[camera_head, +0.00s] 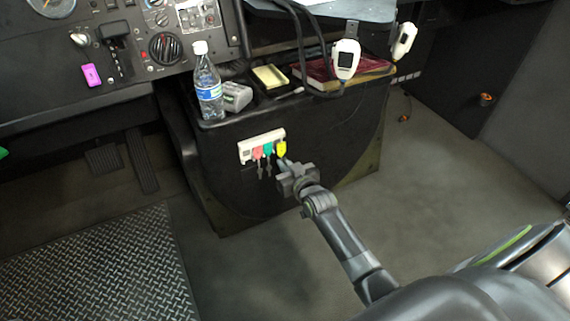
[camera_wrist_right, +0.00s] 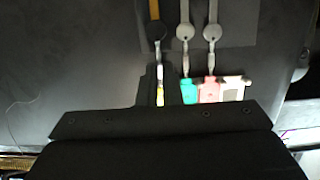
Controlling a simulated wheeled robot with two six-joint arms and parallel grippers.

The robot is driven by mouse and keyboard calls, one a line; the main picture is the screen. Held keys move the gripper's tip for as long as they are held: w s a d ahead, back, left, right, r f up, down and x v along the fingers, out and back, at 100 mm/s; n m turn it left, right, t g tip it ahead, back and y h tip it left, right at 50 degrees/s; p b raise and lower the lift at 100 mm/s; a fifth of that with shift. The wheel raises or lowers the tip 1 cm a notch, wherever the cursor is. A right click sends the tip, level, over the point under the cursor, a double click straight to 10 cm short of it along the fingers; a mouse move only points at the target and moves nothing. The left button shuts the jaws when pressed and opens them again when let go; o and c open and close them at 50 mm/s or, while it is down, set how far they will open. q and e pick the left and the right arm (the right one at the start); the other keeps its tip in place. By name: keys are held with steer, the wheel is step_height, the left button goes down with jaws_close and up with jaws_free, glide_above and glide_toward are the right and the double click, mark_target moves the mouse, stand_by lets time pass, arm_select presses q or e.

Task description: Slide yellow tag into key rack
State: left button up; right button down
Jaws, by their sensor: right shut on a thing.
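The white key rack (camera_head: 247,149) is fixed on the front of the black console. A red tag (camera_head: 257,153) and a green tag (camera_head: 267,149) hang in it with their keys below. The yellow tag (camera_head: 281,148) is at the rack's right end; I cannot tell whether it is seated. My right gripper (camera_head: 287,164) is shut on the yellow tag, which shows edge-on between the fingers in the right wrist view (camera_wrist_right: 160,88). There the green tag (camera_wrist_right: 189,91) and red tag (camera_wrist_right: 209,90) are beside the fingers. My left gripper is not in view.
On the console top stand a water bottle (camera_head: 208,88), a grey device (camera_head: 236,97), a yellow pad (camera_head: 270,77) and a red book (camera_head: 320,73). A white handset (camera_head: 346,60) hangs by the book.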

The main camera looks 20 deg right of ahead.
steer(key=shift+w, duration=0.15)
steer(key=shift+w, duration=0.35)
steer(key=shift+w, duration=0.65)
stand_by(1.0)
stand_by(0.4)
steer(key=c, duration=1.5)
jaws_free()
steer(key=shift+s+p, duration=0.7)
steer(key=shift+s, duration=0.8)
steer(key=shift+s+d, duration=0.15)
steer(key=shift+s, duration=3.3)
